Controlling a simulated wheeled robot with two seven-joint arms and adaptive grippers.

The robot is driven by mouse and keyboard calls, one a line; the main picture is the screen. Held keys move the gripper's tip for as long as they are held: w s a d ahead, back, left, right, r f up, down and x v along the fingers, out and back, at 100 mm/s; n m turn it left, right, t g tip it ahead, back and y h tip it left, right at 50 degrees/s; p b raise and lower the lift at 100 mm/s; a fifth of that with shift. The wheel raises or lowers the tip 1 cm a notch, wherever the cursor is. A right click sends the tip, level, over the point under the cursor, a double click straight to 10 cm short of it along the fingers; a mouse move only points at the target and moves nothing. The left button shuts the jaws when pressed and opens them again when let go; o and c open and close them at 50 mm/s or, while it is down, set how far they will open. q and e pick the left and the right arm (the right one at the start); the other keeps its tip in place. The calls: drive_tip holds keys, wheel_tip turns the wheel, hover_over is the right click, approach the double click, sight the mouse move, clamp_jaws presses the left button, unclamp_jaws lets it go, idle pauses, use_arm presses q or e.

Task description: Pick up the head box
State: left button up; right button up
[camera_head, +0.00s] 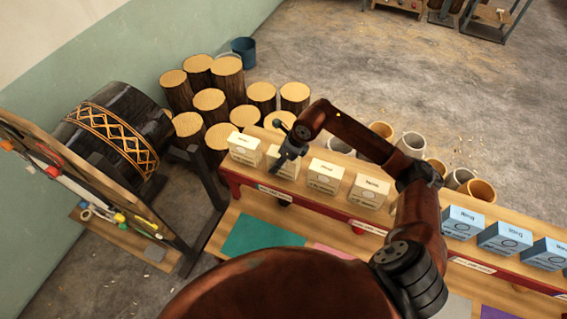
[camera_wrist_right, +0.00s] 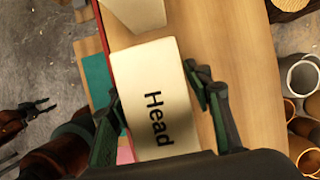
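The head box (camera_wrist_right: 153,95) is a cream carton with "Head" printed in black, seen close up in the right wrist view. In the head view it appears to be the second cream box (camera_head: 291,170) from the left in the shelf row, partly hidden by my gripper. My right gripper (camera_wrist_right: 155,85) is open, with one dark finger on each side of the box. In the head view my right gripper (camera_head: 284,158) points down at the box. My left gripper (camera_wrist_right: 42,106) shows at the left of the right wrist view, open and empty, away from the boxes.
Cream boxes stand on both sides, one at the left (camera_head: 244,148) and one at the right (camera_head: 325,176). Blue boxes (camera_head: 463,223) stand further right. Log sections (camera_head: 210,105) and hollow cylinders (camera_head: 411,144) stand behind the shelf. A large drum (camera_head: 112,138) is at the left.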

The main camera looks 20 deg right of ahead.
drive_tip(key=c, duration=1)
drive_tip(key=shift+o, duration=0.2)
